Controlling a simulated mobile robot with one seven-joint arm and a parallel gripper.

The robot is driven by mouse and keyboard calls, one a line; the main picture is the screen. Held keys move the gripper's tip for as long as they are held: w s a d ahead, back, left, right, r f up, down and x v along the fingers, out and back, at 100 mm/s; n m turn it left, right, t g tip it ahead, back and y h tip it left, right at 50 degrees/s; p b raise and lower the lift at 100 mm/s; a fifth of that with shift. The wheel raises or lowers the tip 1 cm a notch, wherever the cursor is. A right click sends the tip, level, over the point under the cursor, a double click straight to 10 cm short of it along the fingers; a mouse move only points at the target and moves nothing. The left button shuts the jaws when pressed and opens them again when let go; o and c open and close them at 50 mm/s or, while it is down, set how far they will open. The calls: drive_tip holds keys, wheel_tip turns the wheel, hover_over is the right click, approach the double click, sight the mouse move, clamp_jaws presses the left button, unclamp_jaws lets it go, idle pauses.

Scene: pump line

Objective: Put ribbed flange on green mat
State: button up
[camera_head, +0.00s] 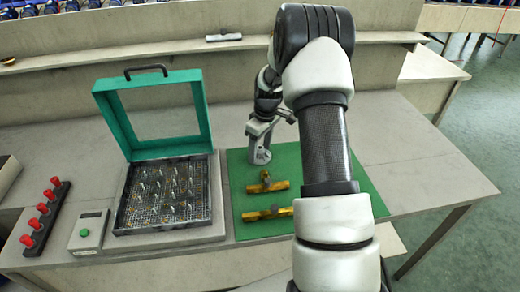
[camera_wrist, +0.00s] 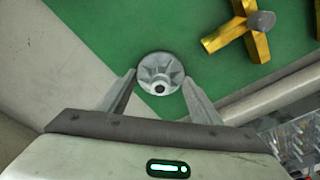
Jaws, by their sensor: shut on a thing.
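The ribbed flange (camera_wrist: 161,72) is a round grey disc with radial ribs and a dark centre hole. In the wrist view it sits between the fingertips of my gripper (camera_wrist: 158,84), which is shut on it. The green mat (camera_wrist: 95,18) lies beneath and around it in that view. In the head view my gripper (camera_head: 261,137) points down over the upper left part of the green mat (camera_head: 240,180), with the flange (camera_head: 260,157) at its tips. I cannot tell whether the flange touches the mat.
Two brass valve fittings (camera_head: 266,184) (camera_head: 268,213) lie on the mat in front of my gripper. Left of the mat stands a grey basket (camera_head: 125,215) of small parts with a raised green-framed lid (camera_head: 206,110). A small box (camera_head: 88,232) and a red-knobbed rack (camera_head: 45,215) are further left.

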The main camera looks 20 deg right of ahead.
drive_tip(key=shift+f, duration=0.15)
drive_tip(key=o, duration=1.2)
